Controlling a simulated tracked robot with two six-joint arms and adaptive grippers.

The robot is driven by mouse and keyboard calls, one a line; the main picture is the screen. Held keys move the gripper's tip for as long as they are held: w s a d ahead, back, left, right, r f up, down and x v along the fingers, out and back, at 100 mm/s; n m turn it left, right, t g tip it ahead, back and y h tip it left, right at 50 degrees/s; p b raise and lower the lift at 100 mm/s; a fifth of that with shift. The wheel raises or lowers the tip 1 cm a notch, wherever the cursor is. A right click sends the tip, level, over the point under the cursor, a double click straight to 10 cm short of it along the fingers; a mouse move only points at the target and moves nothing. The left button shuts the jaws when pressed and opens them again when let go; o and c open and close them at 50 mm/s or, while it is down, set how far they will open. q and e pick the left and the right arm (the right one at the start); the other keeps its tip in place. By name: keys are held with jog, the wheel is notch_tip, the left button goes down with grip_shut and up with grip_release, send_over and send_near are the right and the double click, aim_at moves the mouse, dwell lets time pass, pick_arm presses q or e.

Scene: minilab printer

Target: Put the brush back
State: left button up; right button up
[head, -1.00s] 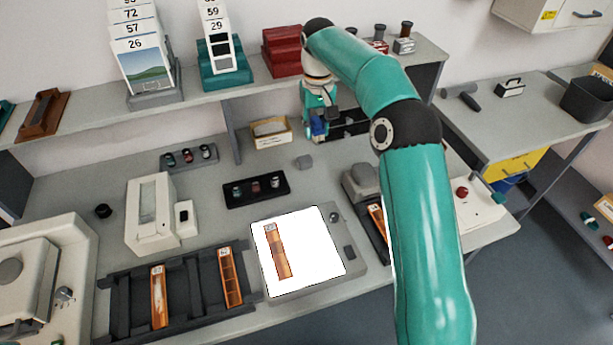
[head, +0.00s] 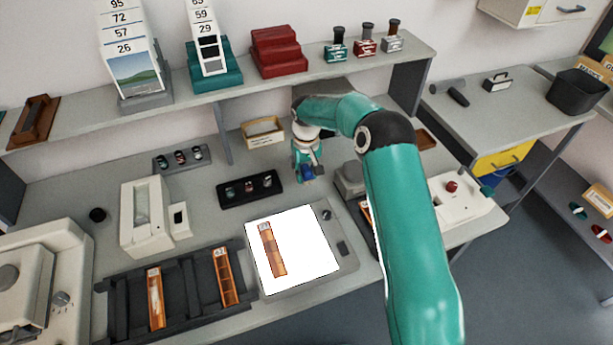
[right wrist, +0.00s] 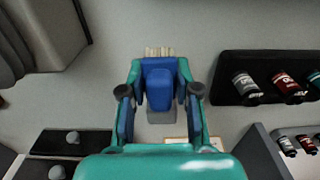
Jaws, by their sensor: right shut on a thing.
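My right gripper (head: 306,175) is low over the back middle of the bench, just behind the light panel. In the right wrist view my right gripper (right wrist: 160,95) is shut on a blue brush (right wrist: 160,85). The brush's pale bristles (right wrist: 158,52) show beyond the fingertips. A small grey block (right wrist: 162,117) shows just below the brush in that view; I cannot tell whether they touch. My left gripper is not in view.
A black tray with several small canisters (head: 240,205) lies left of the gripper. A cardboard box (head: 263,142) stands behind it to the left. The lit panel (head: 318,262) is in front. A grey device (head: 350,176) stands close on the right. The shelf (head: 190,100) runs behind.

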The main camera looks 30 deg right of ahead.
aim_at(306, 168)
notch_tip(306, 168, down, 2)
jog(key=shift+f, duration=0.1)
jog(key=o, duration=1)
jog(key=shift+r, duration=0.3)
notch_tip(306, 168, up, 12)
jog(key=shift+f+b, duration=0.2)
jog(key=shift+b, duration=0.6)
